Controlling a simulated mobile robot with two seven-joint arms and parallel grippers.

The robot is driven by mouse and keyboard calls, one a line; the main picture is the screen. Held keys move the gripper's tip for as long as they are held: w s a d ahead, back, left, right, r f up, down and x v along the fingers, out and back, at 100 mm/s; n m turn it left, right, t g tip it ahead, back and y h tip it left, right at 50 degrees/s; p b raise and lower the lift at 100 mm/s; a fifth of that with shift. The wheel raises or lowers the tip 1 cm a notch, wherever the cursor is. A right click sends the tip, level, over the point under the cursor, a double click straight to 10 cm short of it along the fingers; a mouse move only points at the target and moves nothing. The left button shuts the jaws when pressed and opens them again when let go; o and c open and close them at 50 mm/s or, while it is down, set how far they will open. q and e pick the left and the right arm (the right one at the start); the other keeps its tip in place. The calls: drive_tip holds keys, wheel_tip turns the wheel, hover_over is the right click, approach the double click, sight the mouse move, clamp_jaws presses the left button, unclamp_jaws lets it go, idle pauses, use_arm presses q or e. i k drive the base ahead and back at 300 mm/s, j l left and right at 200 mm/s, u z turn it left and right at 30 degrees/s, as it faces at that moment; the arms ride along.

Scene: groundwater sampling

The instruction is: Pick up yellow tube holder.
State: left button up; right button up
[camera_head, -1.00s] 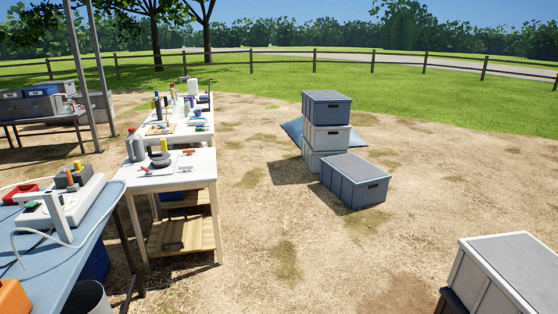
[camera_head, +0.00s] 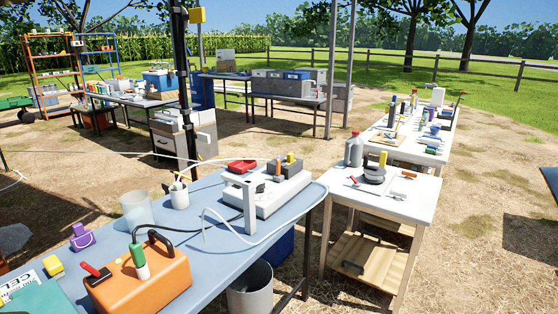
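I cannot tell for sure which thing is the yellow tube holder. A small yellow block (camera_head: 53,266) lies at the left end of the blue table (camera_head: 205,272), beside a purple holder-like piece (camera_head: 82,238). A yellow upright piece (camera_head: 383,159) stands on the white table (camera_head: 415,207), by a dark round item (camera_head: 374,175). More small yellow items, too small to identify, show on the long table behind. Neither of my grippers is in view.
An orange case (camera_head: 145,282) and a white device (camera_head: 265,195) with a looping hose occupy the blue table. A grey bin (camera_head: 250,292) stands below its edge. A dark upright pole (camera_head: 186,90) rises behind it. Bare ground lies right of the white table (camera_head: 475,225).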

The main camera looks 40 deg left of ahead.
sight(291, 159)
drive_tip(key=i+l+u, duration=0.25)
drive_tip(key=i, duration=0.9)
drive_tip(key=j, duration=0.15)
